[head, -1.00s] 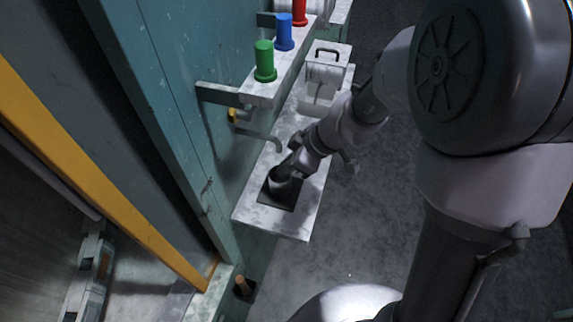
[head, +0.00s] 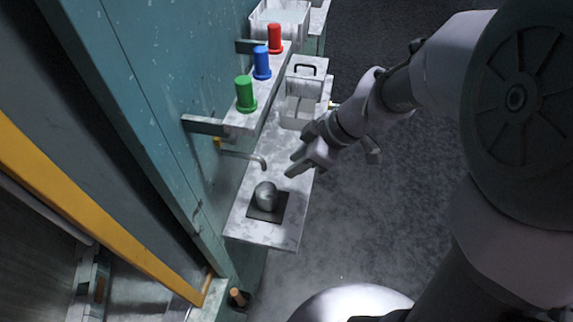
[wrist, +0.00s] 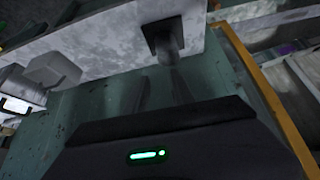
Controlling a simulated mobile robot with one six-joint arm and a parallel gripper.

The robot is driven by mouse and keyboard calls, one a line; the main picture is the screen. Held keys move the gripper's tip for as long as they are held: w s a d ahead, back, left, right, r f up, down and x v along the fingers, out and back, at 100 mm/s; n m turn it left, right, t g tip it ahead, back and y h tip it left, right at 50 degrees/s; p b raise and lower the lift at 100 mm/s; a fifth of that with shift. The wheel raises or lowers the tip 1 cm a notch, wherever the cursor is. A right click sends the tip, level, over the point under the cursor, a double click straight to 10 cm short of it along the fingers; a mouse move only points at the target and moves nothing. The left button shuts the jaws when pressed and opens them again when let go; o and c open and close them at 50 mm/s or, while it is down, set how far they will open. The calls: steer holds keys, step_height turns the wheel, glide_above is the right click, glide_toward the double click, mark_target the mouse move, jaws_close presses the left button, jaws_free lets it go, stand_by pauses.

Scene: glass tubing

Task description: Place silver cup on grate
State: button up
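The silver cup (head: 265,194) stands upright on the dark square grate (head: 275,216), on the pale counter below the tap. In the wrist view the cup (wrist: 172,42) and the dark grate (wrist: 152,36) show near the top. My gripper (head: 291,165) is above and to the right of the cup, apart from it. Its fingers look spread, with nothing between them.
A tap (head: 250,156) reaches out from the teal wall behind the cup. A shelf (head: 245,123) carries green (head: 245,95), blue (head: 261,63) and red (head: 275,38) cylinders. A white container (head: 300,95) stands farther along the counter. Open floor lies to the right.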

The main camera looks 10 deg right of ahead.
steer(key=s+d+r+m+t+h, duration=0.1)
steer(key=s+r+m+h, duration=0.1)
steer(key=s+r+m, duration=0.3)
steer(key=s+d+r+m+t+h, duration=0.1)
steer(key=s+r+m, duration=0.4)
steer(key=s+m, duration=0.5)
steer(key=m+t, duration=0.1)
steer(key=m, duration=0.2)
steer(key=shift+s+d+h, duration=0.2)
steer(key=shift+s+h, duration=0.05)
steer(key=shift+h, duration=0.15)
step_height(320, 180, down, 3)
steer(key=b, duration=0.3)
steer(key=shift+r, duration=0.15)
